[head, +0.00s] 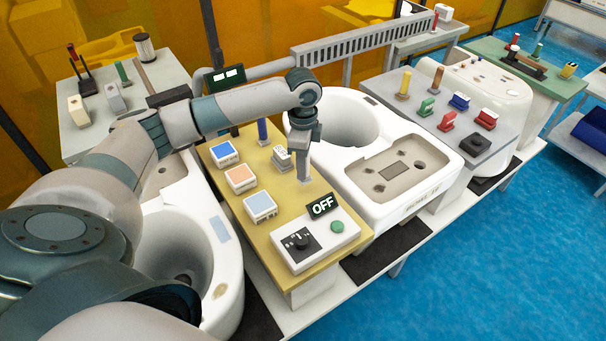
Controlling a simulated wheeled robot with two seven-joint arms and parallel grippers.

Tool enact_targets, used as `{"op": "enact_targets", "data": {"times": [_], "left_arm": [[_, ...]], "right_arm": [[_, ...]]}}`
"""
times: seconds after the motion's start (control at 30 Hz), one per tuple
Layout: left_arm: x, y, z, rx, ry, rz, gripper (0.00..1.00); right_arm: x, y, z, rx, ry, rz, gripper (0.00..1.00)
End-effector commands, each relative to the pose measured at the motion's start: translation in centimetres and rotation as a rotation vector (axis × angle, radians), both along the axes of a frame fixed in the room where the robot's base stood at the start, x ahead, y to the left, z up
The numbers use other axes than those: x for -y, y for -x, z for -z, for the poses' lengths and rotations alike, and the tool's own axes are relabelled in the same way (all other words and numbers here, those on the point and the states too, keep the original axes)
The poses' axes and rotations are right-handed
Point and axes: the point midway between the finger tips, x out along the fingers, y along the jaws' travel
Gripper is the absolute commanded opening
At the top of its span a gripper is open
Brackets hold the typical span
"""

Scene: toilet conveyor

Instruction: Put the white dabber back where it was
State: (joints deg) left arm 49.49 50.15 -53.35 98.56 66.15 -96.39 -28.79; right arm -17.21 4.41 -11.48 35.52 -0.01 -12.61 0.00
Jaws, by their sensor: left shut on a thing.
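My left gripper (303,165) points straight down over the right edge of the yellow table (282,262). It is shut on a slim pale thing, which I take to be the white dabber (304,180). The fingers hide most of it, and I cannot tell whether its lower end touches the table top. A small white block with dark marks (281,158) stands just left of the gripper. My right gripper is out of view.
Blue, orange and light-blue pads (240,178) line the table's left side. A control box (316,240) with dial, green button and OFF sign stands in front. A blue upright dabber (263,131) stands behind. White toilet bodies (408,205) flank the table.

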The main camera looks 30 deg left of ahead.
Motion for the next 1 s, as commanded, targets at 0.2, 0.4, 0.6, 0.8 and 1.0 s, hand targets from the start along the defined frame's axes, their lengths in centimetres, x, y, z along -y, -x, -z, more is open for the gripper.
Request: {"op": "enact_targets", "data": {"times": [0.2,0.4,0.6,0.8,1.0], "left_arm": [[0.0,0.0,1.0,-0.002,0.0,-0.001,0.0],[0.0,0.1,3.3,-0.002,-0.001,-0.002,0.0],[0.0,0.0,4.0,0.001,0.0,0.0,0.0],[0.0,0.0,4.0,0.001,0.0,0.0,0.0],[0.0,0.0,4.2,0.0,-0.001,0.0,0.4]], "right_arm": [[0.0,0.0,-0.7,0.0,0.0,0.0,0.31],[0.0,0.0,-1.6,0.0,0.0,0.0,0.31],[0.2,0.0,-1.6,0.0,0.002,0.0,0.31],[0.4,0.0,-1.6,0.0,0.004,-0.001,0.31],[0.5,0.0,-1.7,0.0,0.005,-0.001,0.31]]}}
